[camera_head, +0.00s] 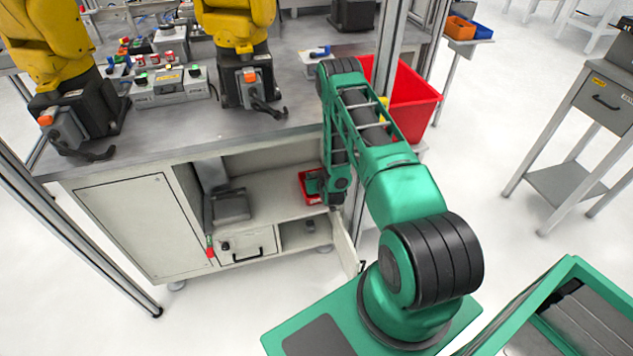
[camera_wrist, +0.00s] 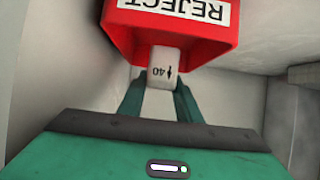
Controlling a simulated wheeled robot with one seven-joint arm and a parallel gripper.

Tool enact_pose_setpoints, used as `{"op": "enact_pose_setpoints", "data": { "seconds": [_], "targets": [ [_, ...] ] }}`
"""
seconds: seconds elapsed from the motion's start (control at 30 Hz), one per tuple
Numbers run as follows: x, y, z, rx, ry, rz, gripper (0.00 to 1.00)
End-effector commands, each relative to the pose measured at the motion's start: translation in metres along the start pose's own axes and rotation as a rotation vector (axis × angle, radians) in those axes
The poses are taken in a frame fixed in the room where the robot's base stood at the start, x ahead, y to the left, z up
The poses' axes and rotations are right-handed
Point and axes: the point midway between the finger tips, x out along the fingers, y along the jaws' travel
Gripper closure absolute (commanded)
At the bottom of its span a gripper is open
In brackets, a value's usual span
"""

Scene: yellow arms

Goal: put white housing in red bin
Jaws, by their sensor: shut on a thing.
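The white housing (camera_wrist: 162,65), marked "40" with an arrow, is in the wrist view between the two green fingers of my gripper (camera_wrist: 160,92), which is shut on it. The red bin (camera_wrist: 215,42) with a "REJECT" label is just beyond it, and the housing overlaps the bin's near edge in the picture. I cannot tell whether the housing is inside the bin or in front of it. In the head view a small red bin (camera_head: 303,190) sits on the cabinet shelf, partly hidden by my gripper (camera_head: 318,183). The housing is not visible there.
The open cabinet bay (camera_head: 265,185) has a dark grey object (camera_head: 230,206) left of the bin. An open cabinet door (camera_head: 344,243) stands below my arm. A large red bin (camera_head: 412,97) is at the right of the bench. Yellow arms (camera_head: 237,25) stand on the benchtop.

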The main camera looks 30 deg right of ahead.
Motion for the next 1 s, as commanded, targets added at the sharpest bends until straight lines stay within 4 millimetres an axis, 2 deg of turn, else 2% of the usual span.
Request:
{"op": "enact_pose_setpoints", "data": {
  "seconds": [0.2,0.57,0.6,0.67,1.0],
  "targets": [
    [0.013,0.000,0.025,0.000,0.000,0.000,0.91],
    [0.015,-0.001,0.028,0.000,0.000,-0.001,0.91],
    [0.015,-0.001,0.027,0.000,0.001,-0.001,0.62],
    [0.015,-0.001,0.027,0.000,0.001,-0.001,0.50],
    [0.014,-0.001,0.025,0.000,0.001,-0.001,0.50]
  ]
}}
